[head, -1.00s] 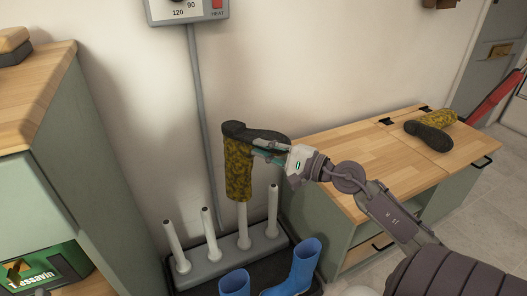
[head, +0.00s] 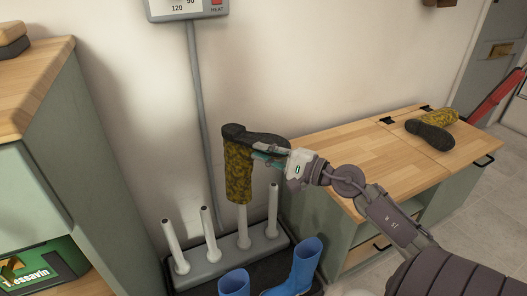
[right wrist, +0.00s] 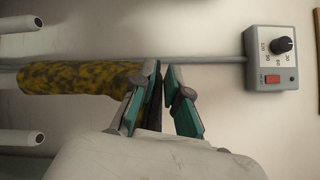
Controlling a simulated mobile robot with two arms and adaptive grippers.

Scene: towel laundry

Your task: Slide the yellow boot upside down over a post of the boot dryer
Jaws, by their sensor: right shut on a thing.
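The yellow boot (head: 238,172), mottled with dark marks and with a black sole, is upside down, sole up, at the boot dryer (head: 211,262). Its shaft hangs over the second post from the right (head: 243,222); that post's top is hidden, apparently inside the shaft. The post's lower part shows below the boot's opening. My right gripper (head: 272,156) is shut on the boot's foot part near the sole. In the right wrist view the fingers (right wrist: 160,82) close on the foot, with the boot's shaft (right wrist: 75,78) running left onto the post. My left gripper is not in view.
Other dryer posts stand bare on both sides, such as the right one (head: 272,208). Blue boots (head: 303,266) stand in front on a dark tray. A second yellow boot (head: 432,134) lies on the wooden bench (head: 370,160). A control box (right wrist: 272,60) hangs on the wall.

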